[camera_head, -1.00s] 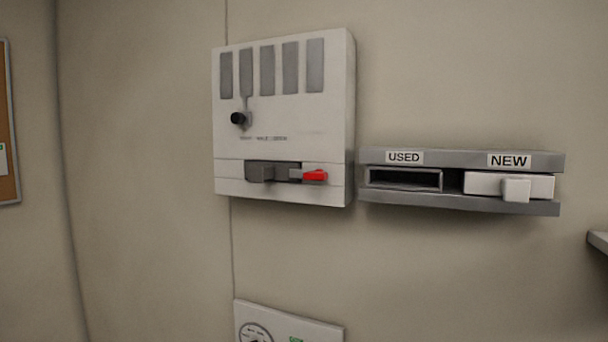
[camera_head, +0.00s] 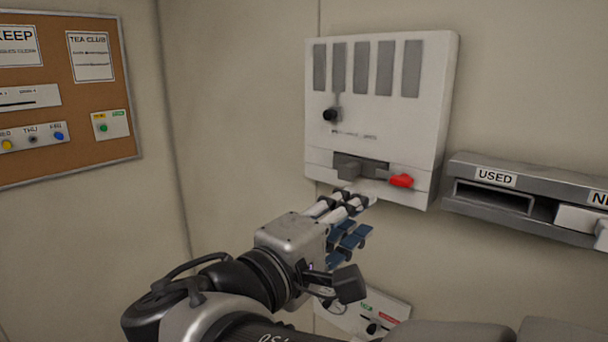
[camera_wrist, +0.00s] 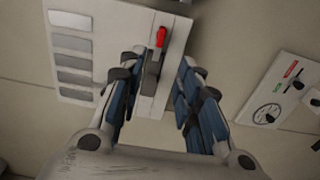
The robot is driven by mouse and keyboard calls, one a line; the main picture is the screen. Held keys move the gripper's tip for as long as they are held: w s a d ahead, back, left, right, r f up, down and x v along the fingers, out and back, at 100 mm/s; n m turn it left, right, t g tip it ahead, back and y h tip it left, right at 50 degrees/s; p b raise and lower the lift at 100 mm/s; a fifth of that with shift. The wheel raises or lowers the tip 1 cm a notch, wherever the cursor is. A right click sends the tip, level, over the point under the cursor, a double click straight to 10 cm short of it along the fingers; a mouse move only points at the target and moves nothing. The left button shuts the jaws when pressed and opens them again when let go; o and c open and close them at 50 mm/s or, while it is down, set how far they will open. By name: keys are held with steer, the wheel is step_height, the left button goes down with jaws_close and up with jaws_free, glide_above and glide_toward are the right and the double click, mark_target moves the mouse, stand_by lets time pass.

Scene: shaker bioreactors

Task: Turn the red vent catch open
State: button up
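The red vent catch (camera_head: 401,180) sits at the lower right of the white wall unit (camera_head: 440,110), at the right end of a grey slot with a dark grey block (camera_head: 350,167). In the wrist view the red catch (camera_wrist: 161,37) shows beyond my fingertips, with the grey block (camera_wrist: 150,78) below it. My gripper (camera_head: 352,205) is just below and in front of the unit's lower edge. In the wrist view my gripper (camera_wrist: 152,75) is open, its two fingers spread either side of the grey block, with nothing seen held. Whether a finger touches the unit I cannot tell.
A shelf marked USED and NEW (camera_head: 470,165) juts from the wall on the right. A panel with a dial and knob (camera_head: 365,315) is below the unit. A cork board (camera_head: 125,130) hangs at left. The wall between board and unit is bare.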

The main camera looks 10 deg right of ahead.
mark_target(399, 183)
steer(key=p+x, duration=0.1)
steer(key=x, duration=1.5)
steer(key=shift+w+d+p, duration=0.15)
steer(key=shift+d+p, duration=0.1)
steer(key=shift+p, duration=0.15)
jaws_close()
